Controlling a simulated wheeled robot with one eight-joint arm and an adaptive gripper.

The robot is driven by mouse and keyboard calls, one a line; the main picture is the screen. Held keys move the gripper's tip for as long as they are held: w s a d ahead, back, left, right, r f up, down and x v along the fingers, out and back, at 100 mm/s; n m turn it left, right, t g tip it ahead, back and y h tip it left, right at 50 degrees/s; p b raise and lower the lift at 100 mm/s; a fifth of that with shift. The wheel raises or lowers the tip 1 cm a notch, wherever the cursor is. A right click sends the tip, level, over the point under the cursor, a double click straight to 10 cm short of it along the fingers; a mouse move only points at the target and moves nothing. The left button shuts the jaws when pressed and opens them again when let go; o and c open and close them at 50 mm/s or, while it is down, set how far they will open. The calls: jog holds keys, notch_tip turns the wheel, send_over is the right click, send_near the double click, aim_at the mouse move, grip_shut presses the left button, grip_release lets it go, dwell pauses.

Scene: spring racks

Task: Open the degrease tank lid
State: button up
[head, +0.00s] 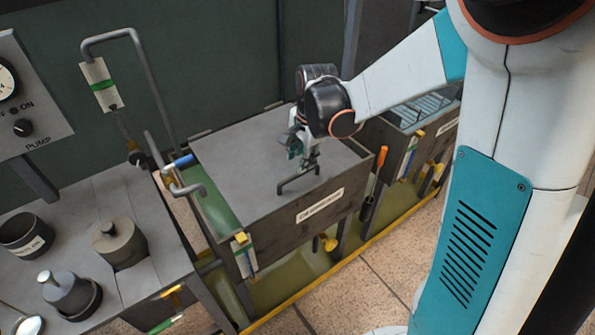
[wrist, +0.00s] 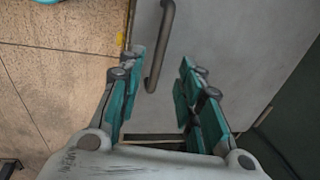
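The degrease tank (head: 322,213) stands in the middle of the head view, with a label on its front. Its flat grey lid (head: 240,150) lies level over most of the top. A dark bar handle (head: 297,182) is on the lid near the front edge. My gripper (head: 308,163) points down just above the handle's right end. In the wrist view my gripper (wrist: 160,82) is open, with its fingers apart. The handle (wrist: 166,38) runs up from between the fingertips, closer to the left finger. I cannot tell whether a finger touches it.
Green liquid (head: 213,212) shows in a strip left of the lid. Bent pipes (head: 150,85) rise at the left, beside a bench (head: 95,195) with several pots. Another open tank (head: 430,108) stands at the right. Tiled floor (head: 355,295) is clear in front.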

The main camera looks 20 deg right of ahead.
aim_at(298, 174)
jog(key=f, duration=0.2)
jog(key=f+b, duration=0.1)
jog(key=f, duration=0.1)
jog(key=w+f, duration=0.1)
jog(key=f, duration=0.1)
jog(key=shift+w+a+f+b, duration=0.1)
jog(key=shift+a+f+b, duration=0.1)
jog(key=shift+f+b, duration=0.15)
grip_shut()
